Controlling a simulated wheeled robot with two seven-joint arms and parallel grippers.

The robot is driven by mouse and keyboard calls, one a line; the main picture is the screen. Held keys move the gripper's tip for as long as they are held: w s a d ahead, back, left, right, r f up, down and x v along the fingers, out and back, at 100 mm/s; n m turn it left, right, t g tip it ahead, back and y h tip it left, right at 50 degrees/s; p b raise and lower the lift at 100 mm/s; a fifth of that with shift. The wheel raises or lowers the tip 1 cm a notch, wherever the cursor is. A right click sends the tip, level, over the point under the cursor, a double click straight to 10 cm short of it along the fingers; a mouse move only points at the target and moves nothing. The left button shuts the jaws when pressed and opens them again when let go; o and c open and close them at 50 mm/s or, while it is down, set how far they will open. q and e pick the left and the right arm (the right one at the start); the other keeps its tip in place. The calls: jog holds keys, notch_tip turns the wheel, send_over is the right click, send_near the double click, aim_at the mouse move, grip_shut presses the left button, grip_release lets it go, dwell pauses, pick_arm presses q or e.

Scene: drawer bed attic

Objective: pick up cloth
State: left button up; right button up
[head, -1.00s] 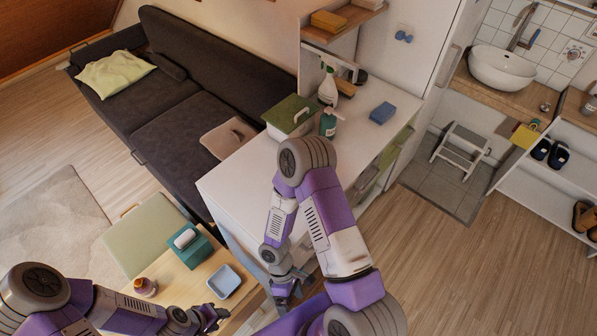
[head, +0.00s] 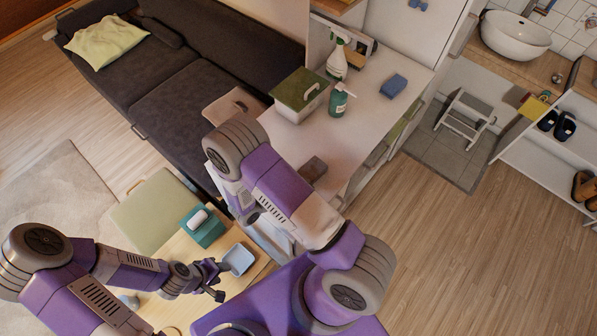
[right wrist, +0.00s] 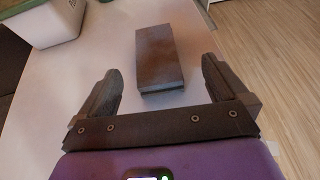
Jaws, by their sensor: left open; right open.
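A brown-grey flat block (head: 313,169), which may be the folded cloth, lies on the white countertop (head: 345,140), partly hidden behind my right arm in the head view. In the right wrist view the block (right wrist: 158,58) lies just ahead of my right gripper (right wrist: 161,66), roughly centred between its spread fingers. That gripper is open and empty; in the head view my own arm hides it. I cannot tell its height above the top. My left gripper (head: 222,281) is open and empty above the wooden table, beside the blue tray.
A green-lidded box (head: 298,95), a green bottle (head: 340,100), a spray bottle (head: 337,60) and a blue block (head: 393,86) stand farther back on the countertop. The blue tray (head: 238,260) and a teal tissue box (head: 203,228) are on the low table.

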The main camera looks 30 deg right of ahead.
aim_at(306, 174)
jog(key=shift+w+d+f, duration=0.1)
jog(key=shift+w+f, duration=0.1)
jog(key=shift+f, duration=0.1)
jog(key=shift+w+d+f, duration=0.1)
jog(key=shift+w+d, duration=0.05)
jog(key=shift+d, duration=0.2)
jog(key=x, duration=0.7)
jog(key=shift+a+f+p, duration=0.15)
jog(key=shift+f+p, duration=0.05)
jog(key=shift+p, duration=0.2)
jog(key=shift+c, duration=0.5)
jog(key=c, duration=0.9)
jog(key=shift+r, duration=0.1)
